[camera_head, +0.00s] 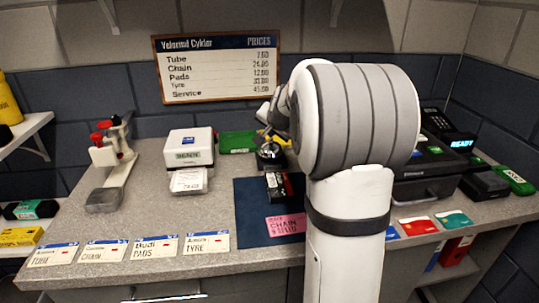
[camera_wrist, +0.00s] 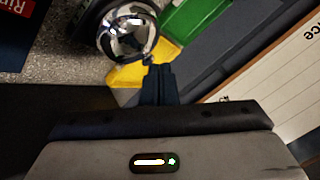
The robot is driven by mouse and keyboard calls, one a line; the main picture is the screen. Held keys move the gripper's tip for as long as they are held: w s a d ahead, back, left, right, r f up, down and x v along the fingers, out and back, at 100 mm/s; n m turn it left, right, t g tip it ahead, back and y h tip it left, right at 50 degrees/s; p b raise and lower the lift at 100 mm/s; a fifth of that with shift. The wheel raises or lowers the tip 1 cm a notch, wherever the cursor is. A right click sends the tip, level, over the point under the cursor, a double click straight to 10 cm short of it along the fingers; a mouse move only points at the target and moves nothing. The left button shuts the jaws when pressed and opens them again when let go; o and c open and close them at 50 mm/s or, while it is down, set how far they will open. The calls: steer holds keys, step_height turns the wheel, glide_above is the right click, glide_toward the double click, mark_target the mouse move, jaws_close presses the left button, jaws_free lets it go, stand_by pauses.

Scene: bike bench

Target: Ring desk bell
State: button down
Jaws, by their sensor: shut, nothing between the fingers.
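The desk bell (camera_head: 270,153) stands on the bench behind the dark blue mat, with a dark base and a shiny dome. In the wrist view its chrome dome (camera_wrist: 127,30) shows at the top, slightly left of centre. My gripper (camera_wrist: 156,68) is shut and empty. Its fingertips appear just beside the dome's lower right edge in that view; I cannot tell whether they touch it. In the head view my arm hides much of the area right of the bell, and the fingertips are not clear.
A green box (camera_head: 237,142) and a yellow item (camera_wrist: 138,76) lie close to the bell. A card printer (camera_head: 190,145) stands left. The blue mat (camera_head: 254,205) holds a black box (camera_head: 278,186) and a pink tag (camera_head: 285,225). A price board (camera_head: 216,67) is on the wall behind.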

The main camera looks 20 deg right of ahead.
steer(key=shift+r+p, duration=0.4)
steer(key=shift+r, duration=0.3)
steer(key=shift+r, duration=0.1)
step_height(320, 180, up, 6)
steer(key=p, duration=0.4)
stand_by(0.5)
steer(key=s+a+f+n+g, duration=0.2)
steer(key=s+a, duration=0.4)
steer(key=s, duration=0.5)
steer(key=s+a+f+n+g+y+p, duration=0.1)
steer(key=s+a+n, duration=0.4)
steer(key=s, duration=0.6)
steer(key=s+a+f+n+g+p, duration=0.1)
steer(key=s+a+f+n+g, duration=0.2)
steer(key=s+a, duration=0.4)
steer(key=s+f+n, duration=0.1)
steer(key=s+f, duration=0.1)
steer(key=s, duration=0.3)
steer(key=shift+a+y, duration=0.3)
steer(key=shift+a, duration=0.1)
steer(key=shift+s, duration=0.1)
